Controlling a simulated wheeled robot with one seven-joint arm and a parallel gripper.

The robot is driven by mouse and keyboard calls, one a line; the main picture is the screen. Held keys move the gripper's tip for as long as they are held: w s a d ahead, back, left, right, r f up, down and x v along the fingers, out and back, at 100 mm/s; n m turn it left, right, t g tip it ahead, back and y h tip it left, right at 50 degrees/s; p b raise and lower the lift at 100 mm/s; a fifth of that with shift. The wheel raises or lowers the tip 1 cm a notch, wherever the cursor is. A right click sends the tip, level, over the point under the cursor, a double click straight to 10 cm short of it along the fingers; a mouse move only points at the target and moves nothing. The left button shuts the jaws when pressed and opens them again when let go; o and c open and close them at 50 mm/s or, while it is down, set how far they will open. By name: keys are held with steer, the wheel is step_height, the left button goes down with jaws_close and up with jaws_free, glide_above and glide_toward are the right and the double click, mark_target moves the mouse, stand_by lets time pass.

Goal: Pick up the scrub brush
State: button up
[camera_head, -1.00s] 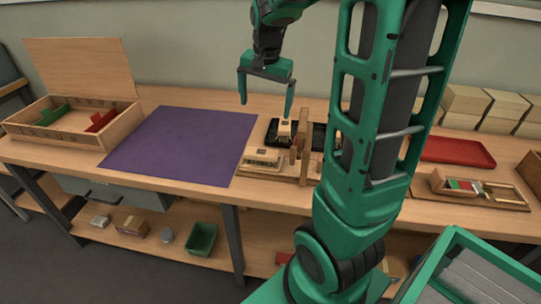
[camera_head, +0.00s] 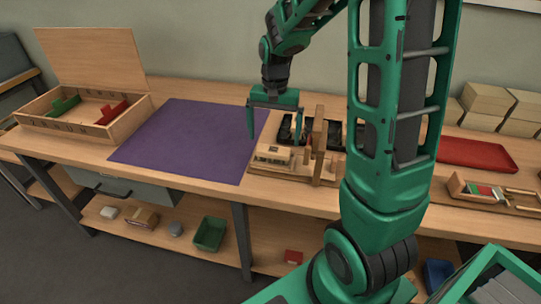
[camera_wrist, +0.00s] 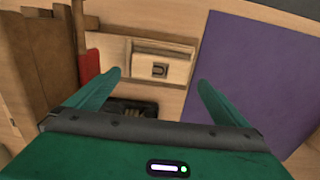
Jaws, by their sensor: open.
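A pale wooden block (camera_head: 270,157) lies on the wooden fixture (camera_head: 310,178), right of the purple mat. It is the likeliest scrub brush, but I see no bristles and cannot be sure. In the wrist view, a pale block with a small square mark (camera_wrist: 160,68) lies beyond the gap between my fingertips. My gripper (camera_head: 274,138) points down above the bench, near the mat's right edge and close to the block. Its two fingers are apart with nothing between them; the open gripper also shows in the wrist view (camera_wrist: 159,80).
Upright wooden posts (camera_head: 319,130) stand right of the block, with a black tray (camera_head: 338,138) behind. The purple mat (camera_head: 185,140) is clear. An open wooden box (camera_head: 60,128) stands left; a red tray (camera_head: 477,153) lies right.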

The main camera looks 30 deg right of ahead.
mark_target(273, 149)
step_height(273, 149, down, 5)
steer(key=shift+a+r, duration=0.1)
steer(key=shift+a, duration=0.05)
steer(key=shift+c, duration=0.3)
steer(key=c, duration=1)
steer(key=shift+c, duration=0.2)
